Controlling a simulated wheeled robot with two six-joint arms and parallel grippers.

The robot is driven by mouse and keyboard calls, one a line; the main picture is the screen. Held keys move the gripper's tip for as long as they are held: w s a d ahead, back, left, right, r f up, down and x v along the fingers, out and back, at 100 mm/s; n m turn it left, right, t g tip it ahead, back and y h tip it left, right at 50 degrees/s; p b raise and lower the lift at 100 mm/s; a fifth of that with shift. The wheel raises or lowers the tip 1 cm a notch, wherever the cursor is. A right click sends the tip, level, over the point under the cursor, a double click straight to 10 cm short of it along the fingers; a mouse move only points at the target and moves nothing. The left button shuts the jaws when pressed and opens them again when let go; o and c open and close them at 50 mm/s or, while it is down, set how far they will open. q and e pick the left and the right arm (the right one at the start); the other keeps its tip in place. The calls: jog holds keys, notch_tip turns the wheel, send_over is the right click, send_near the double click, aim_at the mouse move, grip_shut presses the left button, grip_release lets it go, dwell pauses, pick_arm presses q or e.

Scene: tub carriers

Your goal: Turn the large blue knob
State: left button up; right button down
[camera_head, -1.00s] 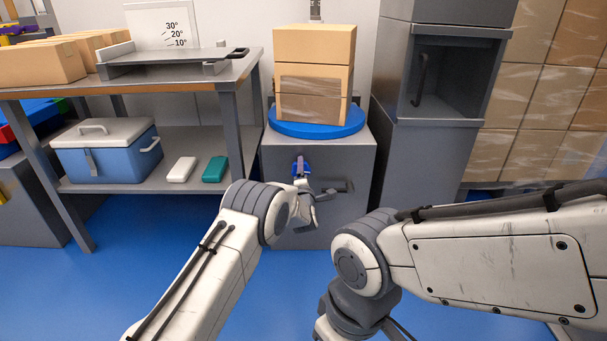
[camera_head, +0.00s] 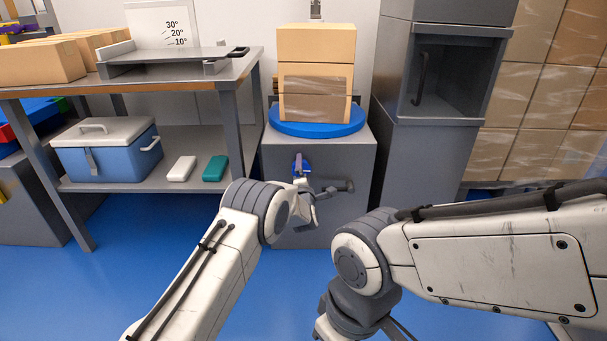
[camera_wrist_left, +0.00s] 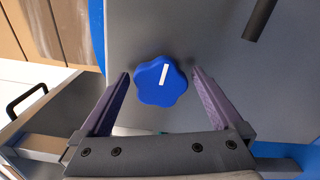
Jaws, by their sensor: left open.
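The large blue knob (camera_head: 308,168) is on the front face of a grey cabinet (camera_head: 347,218), below a blue turntable. In the left wrist view the knob (camera_wrist_left: 152,88) is lobed, with a white mark pointing up and slightly right. My left gripper (camera_head: 299,167) is at the knob, partly covering it in the head view. In the left wrist view its jaws (camera_wrist_left: 161,76) are open, one finger on each side of the knob, with visible gaps. My right arm crosses the lower right of the head view; its gripper is not in view.
Stacked cardboard boxes (camera_head: 315,44) stand on the blue turntable (camera_head: 317,130). A dark handle (camera_head: 346,186) sticks out right of the knob. A workbench (camera_head: 170,88) with a blue cooler (camera_head: 108,160) on its shelf stands left; a grey open-fronted cabinet (camera_head: 424,160) stands right.

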pick_arm(q)
jog(key=s+p, duration=0.5)
jog(key=s, duration=0.5)
jog(key=shift+s, duration=0.25)
dwell(0.6)
